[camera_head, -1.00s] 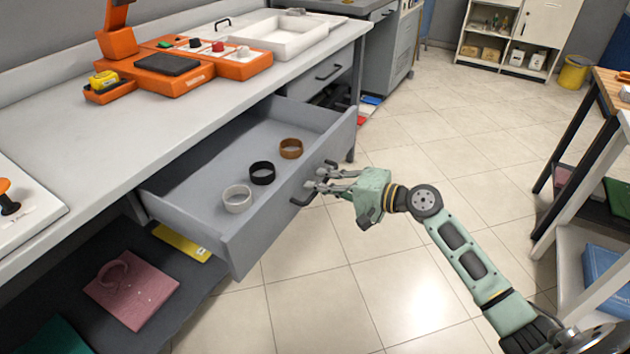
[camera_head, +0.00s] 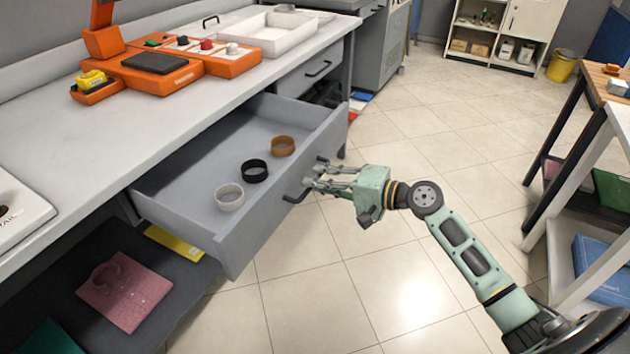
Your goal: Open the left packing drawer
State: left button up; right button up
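The left packing drawer (camera_head: 255,233) is grey and stands pulled well out from under the grey worktop. A white ring (camera_head: 229,199), a black ring (camera_head: 254,171) and a brown ring (camera_head: 283,146) lie inside it. Its dark bar handle (camera_head: 289,198) is on the front panel. My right gripper (camera_head: 311,177) is at this handle, with its fingers pointing left and a gap between them. The fingers overlap part of the handle, so contact is hard to judge. My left gripper is not in view.
Another, closed drawer (camera_head: 302,80) is farther right under the worktop. An orange device (camera_head: 158,82) and a white tray (camera_head: 262,32) stand on top. A black-framed table stands at right; tiled floor between is clear.

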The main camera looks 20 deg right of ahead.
jog(key=v, duration=1)
jog(key=shift+s, duration=0.15)
jog(key=shift+d, duration=0.1)
